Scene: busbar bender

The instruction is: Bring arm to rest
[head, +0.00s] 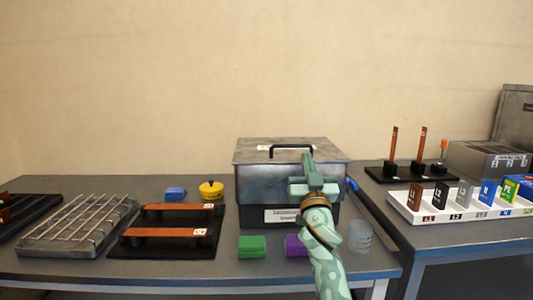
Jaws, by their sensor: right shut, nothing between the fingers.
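My right arm comes in from the bottom of the head view. My right gripper (308,166) is shut and empty. It shows in front of the grey metal box (255,155) with a black handle, covering part of the box's front and lid. I cannot tell from this view whether it touches the box. My left gripper is not in view.
Green (252,246) and purple (295,245) blocks and a clear cylinder (361,237) sit near my right arm. Left are copper bars on a black stand (125,247), a yellow round item (211,190) and a wire rack (75,228). Right is a white tray (410,212).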

